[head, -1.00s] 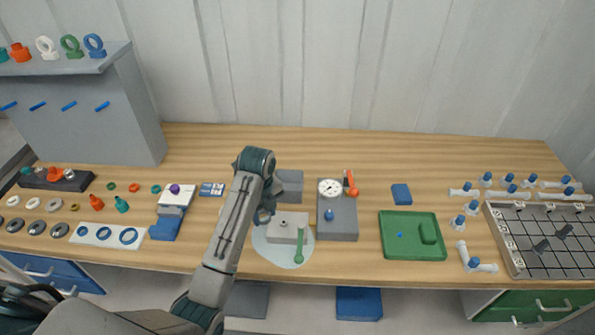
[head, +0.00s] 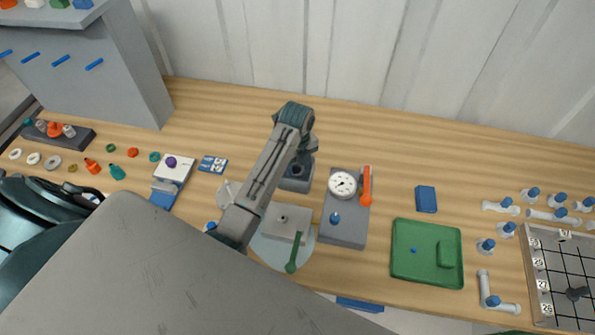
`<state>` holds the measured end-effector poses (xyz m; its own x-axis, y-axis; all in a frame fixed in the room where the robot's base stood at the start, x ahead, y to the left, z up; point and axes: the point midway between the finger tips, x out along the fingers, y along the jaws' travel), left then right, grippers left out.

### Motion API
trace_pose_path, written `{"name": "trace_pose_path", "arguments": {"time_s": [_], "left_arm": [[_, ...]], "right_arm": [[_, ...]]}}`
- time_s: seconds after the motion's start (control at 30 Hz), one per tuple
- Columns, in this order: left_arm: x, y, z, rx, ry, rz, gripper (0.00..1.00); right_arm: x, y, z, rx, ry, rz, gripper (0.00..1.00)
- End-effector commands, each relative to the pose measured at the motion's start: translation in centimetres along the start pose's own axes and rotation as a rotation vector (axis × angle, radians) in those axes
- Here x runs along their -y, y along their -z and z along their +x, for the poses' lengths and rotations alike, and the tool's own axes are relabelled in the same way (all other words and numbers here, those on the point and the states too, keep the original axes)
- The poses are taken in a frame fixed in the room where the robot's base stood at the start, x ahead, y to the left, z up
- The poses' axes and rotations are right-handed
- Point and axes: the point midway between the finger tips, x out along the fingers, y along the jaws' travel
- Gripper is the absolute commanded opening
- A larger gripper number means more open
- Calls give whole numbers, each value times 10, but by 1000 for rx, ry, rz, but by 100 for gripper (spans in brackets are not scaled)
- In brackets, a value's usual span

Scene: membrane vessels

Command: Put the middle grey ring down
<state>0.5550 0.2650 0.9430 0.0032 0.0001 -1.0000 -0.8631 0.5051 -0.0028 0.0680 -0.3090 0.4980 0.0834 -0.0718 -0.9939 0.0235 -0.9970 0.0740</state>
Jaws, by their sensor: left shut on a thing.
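My left gripper (head: 304,152) hangs from the dark teal wrist, pointing down over the back part of a grey block (head: 290,187) with a dark round spot on its top. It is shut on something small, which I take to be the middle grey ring. The ring's outline is hidden by the gripper, and I cannot tell whether it touches the block. Loose rings lie at the left of the table, among them a grey ring (head: 53,163) and a white ring (head: 33,159). My right gripper is not in view.
A grey gauge box (head: 346,222) with an orange handle stands just right. A grey block with a green lever (head: 293,252) sits in front on a pale disc. A green tray (head: 427,275) and blue block (head: 426,199) lie farther right. The table behind is clear.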

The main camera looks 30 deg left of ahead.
Motion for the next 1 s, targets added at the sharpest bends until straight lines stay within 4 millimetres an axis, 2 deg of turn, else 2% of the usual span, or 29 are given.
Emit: {"name": "trace_pose_path", "arguments": {"time_s": [0.2,0.3,0.67,0.7,0.73,1.0], "left_arm": [[-1,1,30,-3,-4,0,18],[-1,1,39,-2,-2,0,18],[-1,0,44,-1,-1,0,18],[0,0,45,0,-1,0,41],[0,0,45,0,-1,0,47],[-1,0,44,0,-1,0,48]], "right_arm": [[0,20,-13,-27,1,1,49],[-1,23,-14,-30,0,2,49],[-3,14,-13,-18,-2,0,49],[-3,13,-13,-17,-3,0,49],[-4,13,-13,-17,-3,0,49],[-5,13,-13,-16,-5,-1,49]]}}
